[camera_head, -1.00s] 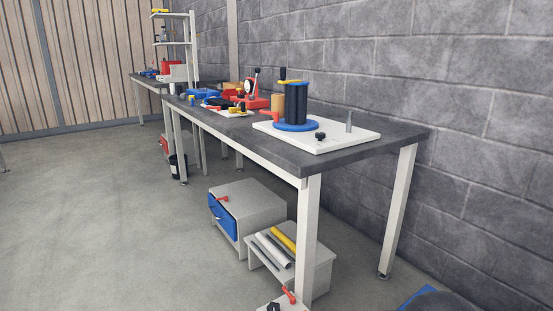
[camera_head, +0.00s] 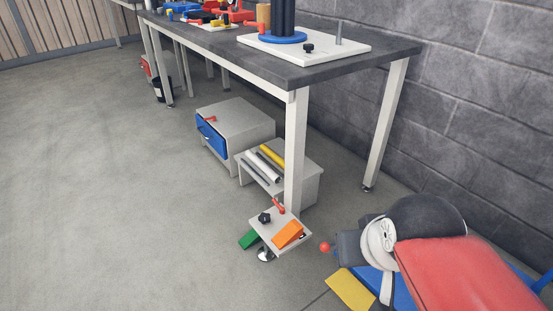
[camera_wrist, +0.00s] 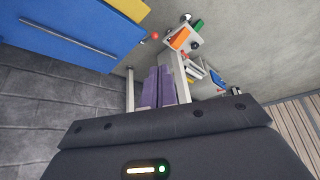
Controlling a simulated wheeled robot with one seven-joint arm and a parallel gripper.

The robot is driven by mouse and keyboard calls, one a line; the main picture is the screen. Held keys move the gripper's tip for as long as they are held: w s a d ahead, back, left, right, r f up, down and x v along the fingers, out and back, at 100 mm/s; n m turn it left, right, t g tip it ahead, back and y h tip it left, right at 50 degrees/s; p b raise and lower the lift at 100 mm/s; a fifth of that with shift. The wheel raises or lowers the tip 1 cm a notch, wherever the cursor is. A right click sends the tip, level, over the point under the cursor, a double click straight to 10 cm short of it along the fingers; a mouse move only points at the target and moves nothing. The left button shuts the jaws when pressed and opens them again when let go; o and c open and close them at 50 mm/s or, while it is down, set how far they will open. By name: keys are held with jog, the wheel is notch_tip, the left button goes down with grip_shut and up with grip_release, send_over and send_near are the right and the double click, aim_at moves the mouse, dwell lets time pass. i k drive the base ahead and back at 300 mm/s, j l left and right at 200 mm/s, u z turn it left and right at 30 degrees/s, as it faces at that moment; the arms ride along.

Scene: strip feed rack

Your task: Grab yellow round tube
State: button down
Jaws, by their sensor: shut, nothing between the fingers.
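The yellow round tube (camera_head: 271,155) lies on the low grey stand (camera_head: 308,187) beneath the near end of the workbench, in the head view. It lies beside a white tube (camera_head: 262,166) and a dark grey one, roughly parallel to them. In the wrist view my gripper (camera_wrist: 160,72) shows as two purplish fingers side by side, shut and empty. The low stand is partly hidden behind the fingers there, and I cannot clearly make out the yellow tube. My gripper is well away from the tube, and its fingers are not visible in the head view.
A bench leg (camera_head: 296,150) stands in front of the low stand. A grey cabinet with a blue drawer (camera_head: 211,137) is left of it. A small stand with an orange wedge (camera_head: 288,234) and a green wedge (camera_head: 250,239) is in front. The floor to the left is open.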

aim_at(268, 152)
jog(key=i+j+z, duration=0.4)
jog(key=i+j, duration=0.2)
jog(key=i+j+z, duration=0.35)
jog(key=i+j, duration=0.2)
jog(key=j, duration=0.2)
